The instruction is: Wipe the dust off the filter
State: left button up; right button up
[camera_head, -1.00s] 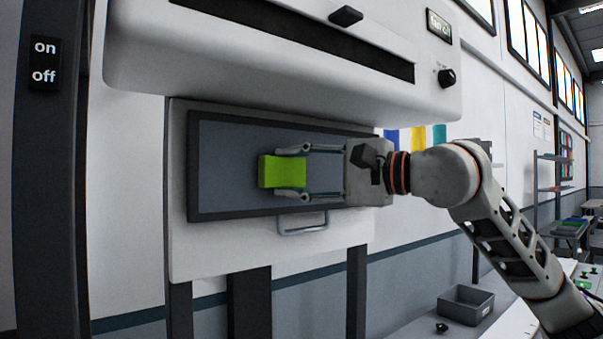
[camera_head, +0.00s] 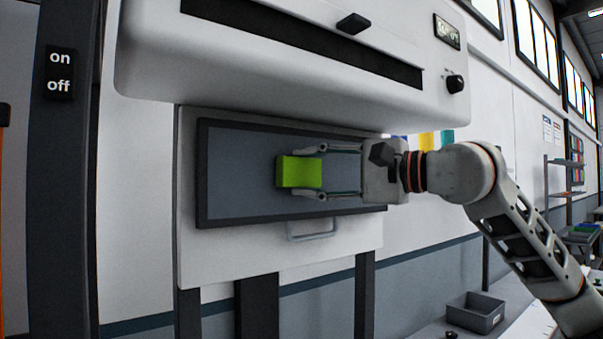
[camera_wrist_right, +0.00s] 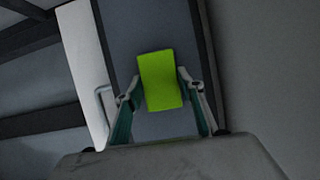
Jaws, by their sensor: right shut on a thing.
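The filter (camera_head: 240,185) is a grey-blue rectangular panel in a dark frame, set in the white front below the machine's slot; its surface also shows in the right wrist view (camera_wrist_right: 137,32). My right gripper (camera_head: 322,173) is shut on a green block-shaped wiper (camera_head: 298,172) and holds it in front of the filter's middle. In the right wrist view the green wiper (camera_wrist_right: 162,80) sits between the two fingertips. I cannot tell whether it touches the filter. No distinct dust shows on the panel. My left gripper is not in view.
A handle (camera_head: 312,230) juts out below the filter. The white machine housing (camera_head: 290,75) overhangs above, with a dark knob (camera_head: 352,23) near its slot. An on/off switch (camera_head: 60,73) is on the left post. A grey bin (camera_head: 475,312) stands at lower right.

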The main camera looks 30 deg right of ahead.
aim_at(289, 173)
jog(key=shift+w+d, duration=0.3)
jog(key=shift+d, duration=1.9)
jog(key=shift+w+d, duration=0.3)
jog(key=shift+d, duration=1.85)
jog(key=shift+w+d, duration=0.3)
jog(key=shift+d, duration=1.9)
jog(key=shift+w, duration=0.1)
jog(key=shift+s+a, duration=0.4)
jog(key=shift+a, duration=2.25)
jog(key=shift+s+a, duration=0.4)
jog(key=shift+a, duration=2.3)
jog(key=shift+s+a, duration=0.4)
jog(key=shift+a, duration=2.25)
jog(key=shift+s, duration=0.15)
jog(key=shift+s, duration=0.25)
jog(key=s, duration=0.1)
jog(key=s+b, duration=0.1)
jog(key=s, duration=0.1)
jog(key=shift+s+d, duration=0.1)
jog(key=shift+d, duration=0.2)
jog(key=shift+s+d, duration=0.15)
jog(key=shift+s, duration=0.8)
